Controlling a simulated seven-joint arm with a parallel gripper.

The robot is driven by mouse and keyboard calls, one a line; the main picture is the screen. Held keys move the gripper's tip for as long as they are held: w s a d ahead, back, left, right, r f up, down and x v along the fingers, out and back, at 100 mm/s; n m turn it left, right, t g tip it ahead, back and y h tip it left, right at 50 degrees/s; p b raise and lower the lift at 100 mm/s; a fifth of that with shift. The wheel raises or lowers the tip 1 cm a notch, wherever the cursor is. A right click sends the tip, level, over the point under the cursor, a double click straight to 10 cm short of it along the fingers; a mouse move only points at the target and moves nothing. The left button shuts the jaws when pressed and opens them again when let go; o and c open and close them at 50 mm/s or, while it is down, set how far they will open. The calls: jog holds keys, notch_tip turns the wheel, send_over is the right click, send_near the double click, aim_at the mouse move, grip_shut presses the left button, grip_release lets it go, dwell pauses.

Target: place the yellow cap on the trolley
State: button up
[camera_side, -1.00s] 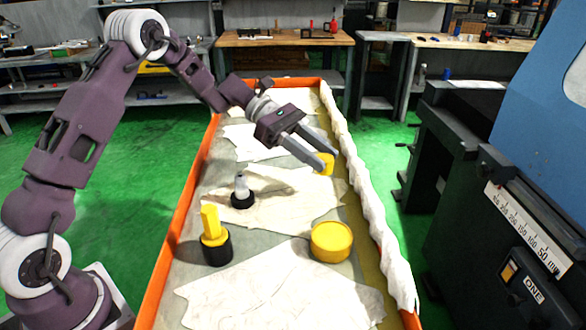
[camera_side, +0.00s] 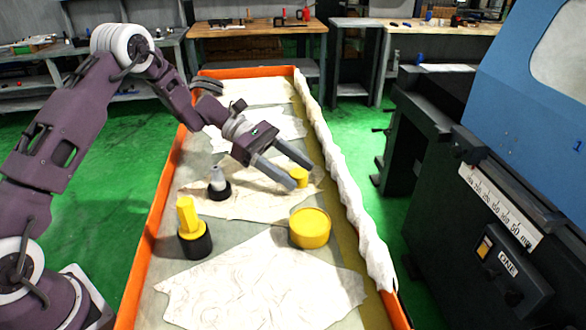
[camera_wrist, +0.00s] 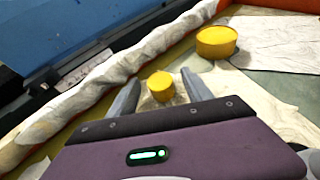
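The yellow cap (camera_side: 299,177), a small yellow cylinder, appears to stand upright on the pale cloth lining the orange-rimmed trolley (camera_side: 255,72). It also shows in the wrist view (camera_wrist: 161,87). My gripper (camera_side: 300,176) reaches down from the left with one finger on each side of the cap. In the wrist view my gripper (camera_wrist: 160,88) is open, with a gap seen between the cap and each finger. The cap's base is partly hidden by the near finger in the side view.
A wider yellow round tub (camera_side: 310,229) stands nearer the side camera. A yellow-and-black piece (camera_side: 193,230) and a grey-and-black piece (camera_side: 219,183) stand to the left. White cloth (camera_side: 345,190) hangs along the trolley's right edge. The blue machine (camera_side: 520,100) is beyond it.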

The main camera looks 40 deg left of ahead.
jog(key=shift+r, duration=0.15)
jog(key=v, duration=1.2)
jog(key=s+d+r+m+g+y, duration=0.1)
jog(key=s+d+r+m+y, duration=0.35)
jog(key=s, duration=0.45)
jog(key=s+d+r+m+y, duration=0.35)
jog(key=s+r+m, duration=0.25)
jog(key=s, duration=0.2)
jog(key=s+a+f+m+t+y, duration=0.1)
jog(key=s+m+t+y, duration=0.3)
jog(key=s+m, duration=0.5)
jog(key=s+a+y, duration=0.1)
jog(key=s, duration=0.4)
jog(key=shift+s+a+f+t, duration=0.15)
jog(key=shift+s+f+t, duration=0.15)
jog(key=shift+s+t, duration=0.1)
